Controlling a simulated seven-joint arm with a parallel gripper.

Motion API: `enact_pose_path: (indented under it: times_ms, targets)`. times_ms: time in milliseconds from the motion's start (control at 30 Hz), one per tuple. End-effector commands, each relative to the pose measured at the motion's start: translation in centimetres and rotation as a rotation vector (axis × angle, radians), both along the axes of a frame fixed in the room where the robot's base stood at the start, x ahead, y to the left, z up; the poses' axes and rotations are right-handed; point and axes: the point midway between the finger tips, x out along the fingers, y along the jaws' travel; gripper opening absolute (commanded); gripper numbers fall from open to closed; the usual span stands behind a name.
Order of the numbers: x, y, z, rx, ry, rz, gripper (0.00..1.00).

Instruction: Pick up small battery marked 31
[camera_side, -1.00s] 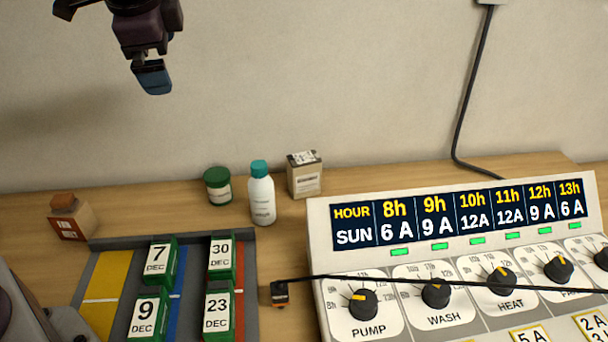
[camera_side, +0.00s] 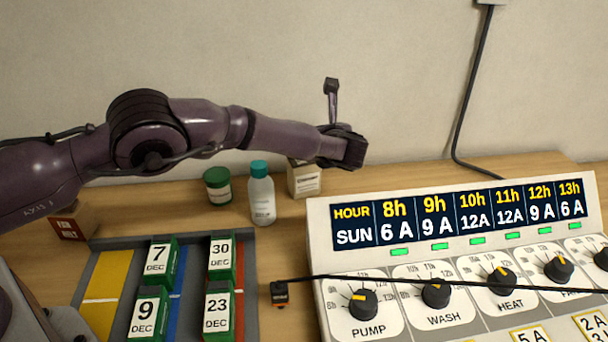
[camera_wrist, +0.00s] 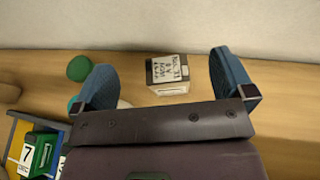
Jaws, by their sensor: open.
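The small battery marked 31 (camera_wrist: 169,90) is a pale box with handwriting on its dark-edged top; I read "No. 31" there. In the wrist view it stands on the wooden bench between my gripper's fingers, beyond them. In the side view the battery (camera_side: 305,182) stands near the wall, its top partly hidden by my gripper (camera_side: 345,152). In the wrist view my gripper (camera_wrist: 162,62) is open, its two blue fingers wide apart with nothing held. I cannot tell its exact height over the battery.
A white bottle with teal cap (camera_side: 262,200) and a green jar (camera_side: 217,187) stand left of the battery. A grey tray (camera_side: 250,260) with green dated batteries (camera_side: 220,260) lies in front. A control panel (camera_side: 322,235) is at right. Bench behind it is bare.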

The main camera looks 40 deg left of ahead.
Motion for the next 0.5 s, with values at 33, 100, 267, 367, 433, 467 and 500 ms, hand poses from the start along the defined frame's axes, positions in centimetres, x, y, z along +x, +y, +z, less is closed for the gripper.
enact_pose_path:
  times_ms: [33,100,267,367,433,467,500]
  targets:
    - [0.0,0.0,-0.9,0.002,0.004,-0.002,1.00]
    - [-0.1,0.0,-2.2,0.003,0.006,0.000,1.00]
    - [-0.1,0.0,-4.5,0.000,0.003,0.000,1.00]
    - [0.0,0.0,-5.2,-0.001,0.002,0.001,1.00]
    - [0.0,0.0,-5.6,-0.001,0.001,0.001,1.00]
    - [0.0,0.0,-5.9,-0.001,0.001,0.001,1.00]
    - [-0.1,0.0,-6.4,-0.002,0.003,0.001,1.00]
